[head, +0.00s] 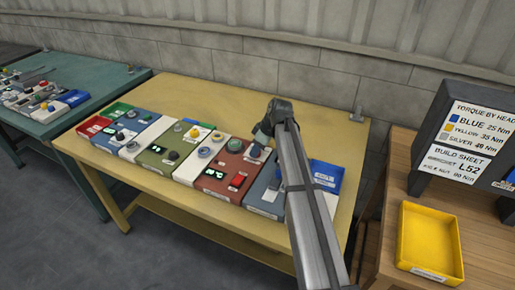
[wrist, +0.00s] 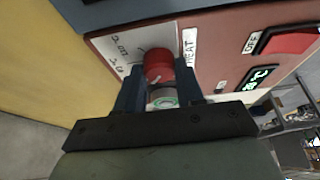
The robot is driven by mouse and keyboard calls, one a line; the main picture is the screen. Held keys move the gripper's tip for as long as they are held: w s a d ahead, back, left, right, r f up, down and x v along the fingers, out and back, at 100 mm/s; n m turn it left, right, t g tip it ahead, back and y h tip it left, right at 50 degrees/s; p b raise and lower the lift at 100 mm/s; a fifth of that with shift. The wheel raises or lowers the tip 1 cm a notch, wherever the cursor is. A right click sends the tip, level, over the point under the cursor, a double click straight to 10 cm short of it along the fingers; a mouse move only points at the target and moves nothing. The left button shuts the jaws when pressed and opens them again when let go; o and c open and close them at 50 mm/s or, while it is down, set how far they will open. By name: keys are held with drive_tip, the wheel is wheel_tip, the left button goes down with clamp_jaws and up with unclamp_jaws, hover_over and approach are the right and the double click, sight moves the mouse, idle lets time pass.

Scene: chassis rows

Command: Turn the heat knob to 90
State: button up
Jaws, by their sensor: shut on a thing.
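The heat knob (wrist: 158,66) is a red round knob on a white dial plate with printed numbers, beside a HEAT label (wrist: 190,52) on the red-brown panel (wrist: 222,35). My gripper (wrist: 160,80) has one finger on each side of the knob and is shut on it. In the head view my gripper (head: 260,139) is at the back right of the red-brown panel (head: 216,161) and hides most of the knob. A green lit display (wrist: 262,79) ending in °C sits on the panel; its digits are too small to read surely.
A red switch (wrist: 292,40) is on the same panel. Other coloured panels with knobs and displays stand in a row on the yellow table (head: 165,90). A yellow tray (head: 430,238) and a sign box (head: 470,135) are on the wooden table at right.

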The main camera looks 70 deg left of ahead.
drive_tip(key=shift+c, duration=0.9)
drive_tip(key=m+t, duration=0.1)
drive_tip(key=m, duration=0.2)
drive_tip(key=shift+s+d+y, duration=0.1)
drive_tip(key=shift+d+y, duration=0.05)
drive_tip(key=shift+y, duration=0.15)
drive_tip(key=m+t, duration=0.1)
drive_tip(key=m, duration=0.2)
drive_tip(key=m+t, duration=0.1)
drive_tip(key=m, duration=0.2)
drive_tip(key=shift+s+m+t+y, duration=0.15)
drive_tip(key=shift+m+t+y, duration=0.15)
drive_tip(key=shift+m+y, duration=0.1)
drive_tip(key=o, duration=1)
drive_tip(key=shift+o, duration=0.2)
